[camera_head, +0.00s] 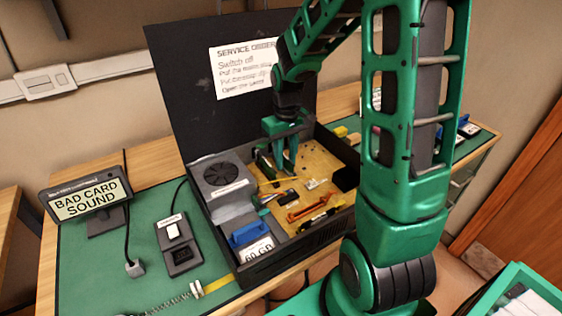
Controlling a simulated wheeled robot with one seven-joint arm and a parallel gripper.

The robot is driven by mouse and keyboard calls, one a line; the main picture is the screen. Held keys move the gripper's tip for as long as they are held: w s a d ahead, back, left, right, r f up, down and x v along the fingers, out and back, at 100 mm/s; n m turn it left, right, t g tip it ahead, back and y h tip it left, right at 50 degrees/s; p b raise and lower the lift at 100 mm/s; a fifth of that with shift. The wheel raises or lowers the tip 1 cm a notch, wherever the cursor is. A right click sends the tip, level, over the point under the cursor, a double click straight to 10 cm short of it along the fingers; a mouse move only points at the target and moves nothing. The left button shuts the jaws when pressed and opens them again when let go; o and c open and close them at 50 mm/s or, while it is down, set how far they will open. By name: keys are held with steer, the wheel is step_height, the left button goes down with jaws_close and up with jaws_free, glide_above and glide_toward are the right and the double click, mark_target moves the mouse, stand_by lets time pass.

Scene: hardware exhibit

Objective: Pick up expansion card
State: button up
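My gripper (285,170) reaches down into the open computer case (290,262) from above, over the tan circuit board (318,170). Its two green fingers point down with a gap between them, and I see nothing held there. A dark green upright piece that looks like the expansion card (264,162) stands just left of the fingers, towards the back of the board. It is small and partly hidden by the gripper, so I cannot tell whether a finger touches it.
The case holds a power supply with a fan (221,174), a blue-handled drive (250,238) and an orange-red bar (307,206). The raised black lid (180,75) stands behind. A switch box (178,245) and a "BAD CARD SOUND" display (88,200) are at left.

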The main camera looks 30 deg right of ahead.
jaws_close()
steer(key=shift+r, duration=0.15)
steer(key=shift+r, duration=0.25)
step_height(320, 180, up, 3)
steer(key=shift+r, duration=0.2)
steer(key=s+a+r, duration=0.5)
steer(key=a+r, duration=0.1)
steer(key=a, duration=0.4)
steer(key=shift+s+a+r, duration=0.2)
steer(key=shift+r, duration=0.2)
